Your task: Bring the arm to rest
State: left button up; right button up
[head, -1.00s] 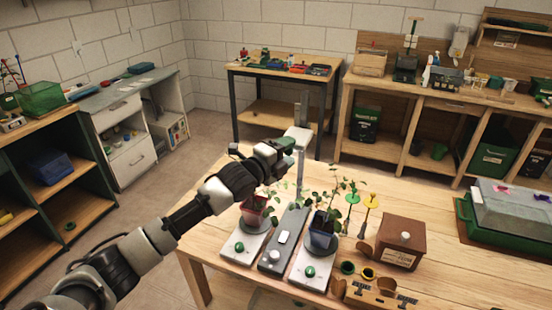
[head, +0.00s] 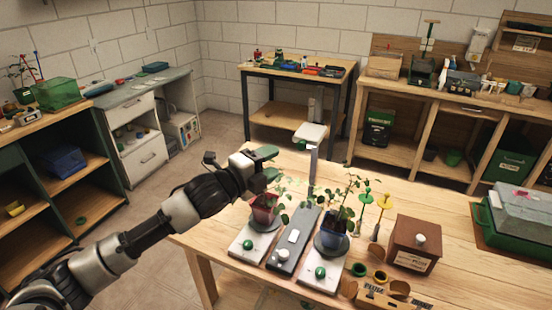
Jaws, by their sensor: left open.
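My left arm comes in from the left, and its gripper (head: 266,164) is open and empty. It is just above and left of the plant in the red pot (head: 265,207), close to its leaves; I cannot tell whether it touches them. The red pot stands on the left white scale-like base (head: 254,246). My right gripper is not in view.
A green crate (head: 512,222) is at the right. Floor (head: 150,205) is open left of the table.

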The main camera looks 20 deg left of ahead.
pick_arm(q)
jog(key=shift+f, duration=0.1)
jog(key=s+d+f+n+g+y, duration=0.25)
jog(key=s+f+n, duration=0.25)
jog(key=s+f, duration=0.25)
jog(key=s+d+f+n+g+y, duration=0.1)
jog(key=s+d+f+n+g, duration=0.35)
jog(key=f, duration=0.45)
jog(key=s+a+f+n+g+y, duration=0.1)
jog(key=s+f+n+g, duration=0.2)
jog(key=s, duration=0.4)
jog(key=s+a+f+n+g+y, duration=0.1)
jog(key=s+f+n, duration=0.1)
jog(key=s+n, duration=0.45)
jog(key=s+a+f+n+g+y, duration=0.1)
jog(key=s+f+n+g+y, duration=0.15)
jog(key=s, duration=0.65)
notch_tip(320, 180, down, 27)
jog(key=s, duration=0.1)
jog(key=s+a+f+m+g, duration=0.1)
jog(key=s+a+f+g, duration=0.1)
jog(key=s+f, duration=1.2)
jog(key=shift+s+a+f+h, duration=0.15)
jog(key=shift+s+a+h, duration=0.15)
jog(key=shift+s+a, duration=0.35)
jog(key=shift+s+d, duration=0.1)
jog(key=shift+d, duration=0.05)
